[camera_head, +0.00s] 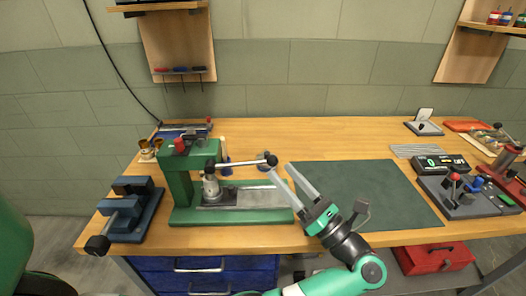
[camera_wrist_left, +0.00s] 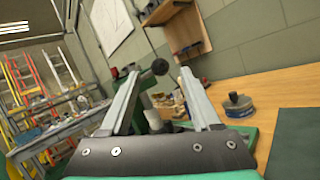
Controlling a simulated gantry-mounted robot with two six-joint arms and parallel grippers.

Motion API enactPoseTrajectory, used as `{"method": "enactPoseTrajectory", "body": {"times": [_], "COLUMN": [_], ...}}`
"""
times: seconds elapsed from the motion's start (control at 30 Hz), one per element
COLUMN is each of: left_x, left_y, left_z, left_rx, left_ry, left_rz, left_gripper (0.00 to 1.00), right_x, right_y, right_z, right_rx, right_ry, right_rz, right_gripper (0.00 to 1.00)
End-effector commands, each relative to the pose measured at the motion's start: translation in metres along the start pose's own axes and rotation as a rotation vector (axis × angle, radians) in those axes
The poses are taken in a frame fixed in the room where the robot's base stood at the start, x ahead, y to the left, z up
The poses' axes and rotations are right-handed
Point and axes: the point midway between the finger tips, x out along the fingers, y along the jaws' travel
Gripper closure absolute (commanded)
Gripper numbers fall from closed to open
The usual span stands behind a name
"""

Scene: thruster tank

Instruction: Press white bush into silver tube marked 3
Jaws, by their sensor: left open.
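A green arbor press (camera_head: 178,190) stands on the left half of the bench. Its lever (camera_head: 240,163) ends in a black ball knob (camera_head: 271,160). A small silver cylinder (camera_head: 211,187) stands under the ram; I cannot read any mark on it. My left gripper (camera_head: 280,171) is open, its two long fingers reaching up beside the knob. In the left wrist view the knob (camera_wrist_left: 160,67) shows between the open, empty fingers (camera_wrist_left: 160,75); I cannot tell whether they touch it. I cannot make out the white bush or the number 3. My right gripper is out of view.
A blue-grey vise (camera_head: 132,210) sits at the left edge. A small round dark item (camera_head: 263,160) stands behind the lever. Fixtures (camera_head: 465,195) fill the right side.

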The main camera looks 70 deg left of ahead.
Motion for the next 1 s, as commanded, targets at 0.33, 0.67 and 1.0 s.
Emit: {"method": "enactPoseTrajectory", "body": {"times": [0.33,0.67,1.0], "left_x": [0.072,0.084,0.083], "left_y": [0.000,0.000,0.000], "left_z": [-0.001,0.000,0.000], "left_rx": [0.000,0.001,0.001], "left_ry": [0.002,0.000,0.000], "left_rz": [0.003,0.000,0.000], "left_gripper": [0.36,0.36,0.86], "right_x": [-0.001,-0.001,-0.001], "right_y": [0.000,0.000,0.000], "right_z": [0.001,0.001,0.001], "right_rx": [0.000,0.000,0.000], "right_ry": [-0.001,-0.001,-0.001], "right_rz": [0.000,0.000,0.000], "right_gripper": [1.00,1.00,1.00]}}
